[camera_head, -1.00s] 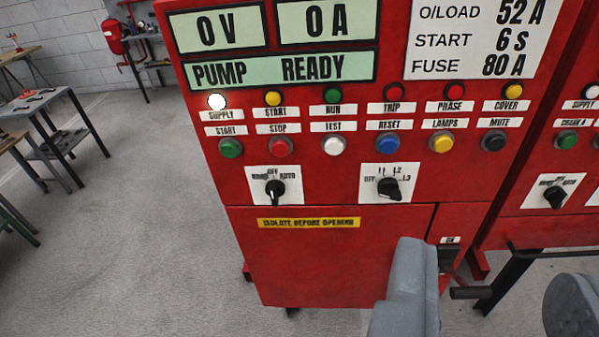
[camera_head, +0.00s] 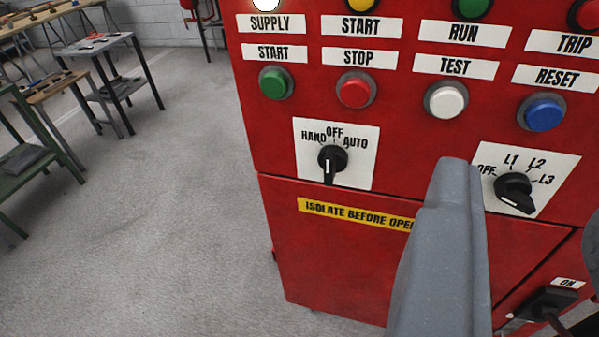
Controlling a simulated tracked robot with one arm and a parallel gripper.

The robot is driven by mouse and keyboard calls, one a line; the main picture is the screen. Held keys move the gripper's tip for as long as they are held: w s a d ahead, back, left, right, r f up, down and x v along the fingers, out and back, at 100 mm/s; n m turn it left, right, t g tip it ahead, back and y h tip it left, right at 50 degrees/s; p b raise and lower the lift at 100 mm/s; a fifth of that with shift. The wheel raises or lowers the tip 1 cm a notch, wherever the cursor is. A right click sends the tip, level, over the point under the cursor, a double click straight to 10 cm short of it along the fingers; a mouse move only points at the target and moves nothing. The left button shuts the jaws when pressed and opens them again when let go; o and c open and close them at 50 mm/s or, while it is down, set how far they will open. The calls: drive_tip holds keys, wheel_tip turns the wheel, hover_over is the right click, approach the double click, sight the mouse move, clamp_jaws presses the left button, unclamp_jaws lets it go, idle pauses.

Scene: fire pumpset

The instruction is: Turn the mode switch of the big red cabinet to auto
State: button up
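The big red cabinet (camera_head: 300,240) fills the middle and right of the view. Its mode switch (camera_head: 332,160) is a black knob on a white plate lettered HAND, OFF and AUTO. The knob's white line points down, away from the lettering; I cannot tell for sure which position it is set to. My gripper (camera_head: 522,205) is open and empty. Its grey left finger stands right of and below the mode switch, apart from it in the picture. Only a sliver of the right finger shows at the right edge.
A second black selector (camera_head: 513,188), lettered OFF, L1, L2 and L3, shows between my fingers. Push buttons such as the red STOP button (camera_head: 355,90) sit above the switches. A black handle (camera_head: 545,303) is low on the right. Tables stand at the left on open floor.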

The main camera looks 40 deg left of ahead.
drive_tip(key=w+a+f+y, duration=0.1)
drive_tip(key=a+f, duration=0.4)
drive_tip(key=f, duration=0.3)
drive_tip(key=n+t+y+p, duration=0.1)
drive_tip(key=n+p, duration=0.1)
drive_tip(key=p, duration=0.4)
approach(328, 172)
drive_tip(key=x, duration=0.8)
drive_tip(key=shift+w+b, duration=0.25)
drive_tip(key=shift+b, duration=0.15)
